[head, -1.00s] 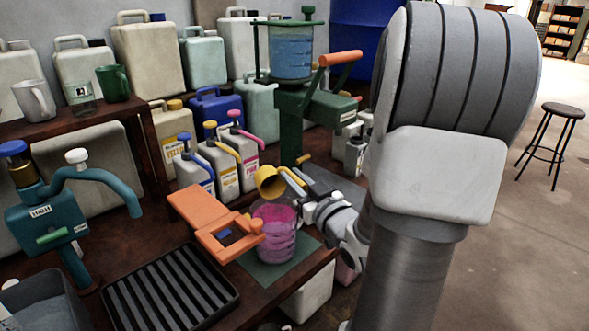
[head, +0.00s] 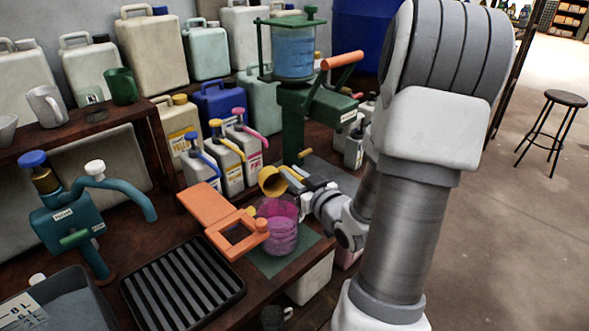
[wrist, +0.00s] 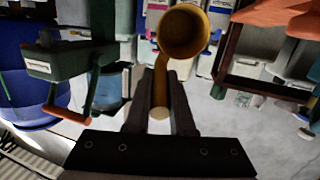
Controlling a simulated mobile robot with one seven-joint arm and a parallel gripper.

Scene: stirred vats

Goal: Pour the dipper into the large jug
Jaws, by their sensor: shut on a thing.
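The dipper (head: 271,181) is a yellow cup with a handle, and it also shows in the wrist view (wrist: 186,62). My gripper (head: 303,190) is shut on its handle; in the wrist view my gripper's fingers (wrist: 160,98) lie either side of it. The large jug (head: 279,236) is clear with pink contents and stands on a green mat just below the dipper. No stream shows between them. I cannot tell whether the dipper holds liquid.
An orange frame (head: 212,207) stands left of the jug, with a black ribbed tray (head: 183,290) in front. A green stand with a blue vessel (head: 293,52) rises behind. Several pump bottles (head: 228,160) stand behind left. A teal tap (head: 72,222) is at the left.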

